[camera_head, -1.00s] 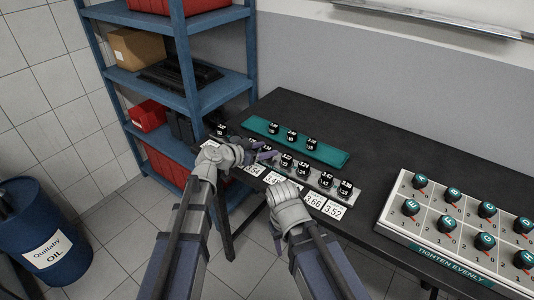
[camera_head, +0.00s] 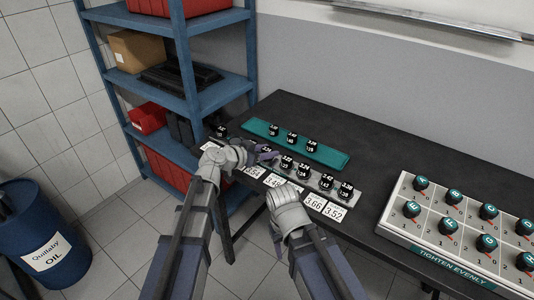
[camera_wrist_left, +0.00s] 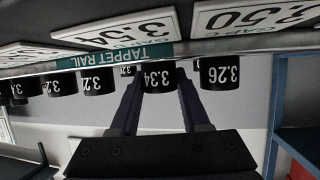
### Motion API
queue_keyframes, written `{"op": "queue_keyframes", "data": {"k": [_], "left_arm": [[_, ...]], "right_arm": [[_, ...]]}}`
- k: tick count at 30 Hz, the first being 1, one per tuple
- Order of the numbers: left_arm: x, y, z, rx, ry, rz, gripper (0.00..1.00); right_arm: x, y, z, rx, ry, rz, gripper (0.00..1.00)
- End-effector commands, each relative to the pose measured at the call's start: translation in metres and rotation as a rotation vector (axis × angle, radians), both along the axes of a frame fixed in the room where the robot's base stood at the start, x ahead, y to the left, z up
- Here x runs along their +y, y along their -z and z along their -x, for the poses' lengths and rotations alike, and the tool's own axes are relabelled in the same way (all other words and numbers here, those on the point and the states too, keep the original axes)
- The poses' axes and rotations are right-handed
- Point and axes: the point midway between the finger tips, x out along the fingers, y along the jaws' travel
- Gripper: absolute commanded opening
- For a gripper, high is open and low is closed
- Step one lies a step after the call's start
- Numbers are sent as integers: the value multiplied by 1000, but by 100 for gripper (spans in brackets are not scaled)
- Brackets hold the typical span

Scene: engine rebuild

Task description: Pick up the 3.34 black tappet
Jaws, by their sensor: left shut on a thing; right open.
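The 3.34 black tappet (camera_wrist_left: 158,79) is a small black cylinder with white numbers, upside down in the left wrist view. My left gripper (camera_wrist_left: 158,88) has one finger on each side of it and is shut on it. I cannot tell whether the tappet is clear of the tappet rail (camera_wrist_left: 130,58). In the head view, my left gripper (camera_head: 267,157) is at the tappet row and hides part of it. My right gripper (camera_head: 288,196) is at the table's front edge, in front of the number cards, apart from the tappets; its fingers are hard to see.
The 3.26 tappet (camera_wrist_left: 220,72) and another tappet (camera_wrist_left: 98,80) stand close on either side. A teal tray (camera_head: 325,155) with 3 tappets lies behind. A knob panel (camera_head: 395,222) is on the right. A blue shelf (camera_head: 200,100) stands at the left.

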Motion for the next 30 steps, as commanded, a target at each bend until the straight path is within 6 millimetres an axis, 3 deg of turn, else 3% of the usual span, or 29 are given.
{"op": "queue_keyframes", "data": {"k": [8, 14, 30], "left_arm": [[0, -3, 0, 0, 0, 0, 0], [0, -17, 0, 0, 0, 0, 0], [0, -93, 0, 1, 1, 0, 0]], "right_arm": [[0, -3, 0, 0, 0, 0, 50], [0, -17, 0, 0, 0, 0, 50], [0, -93, 0, 0, 1, 0, 50]]}}
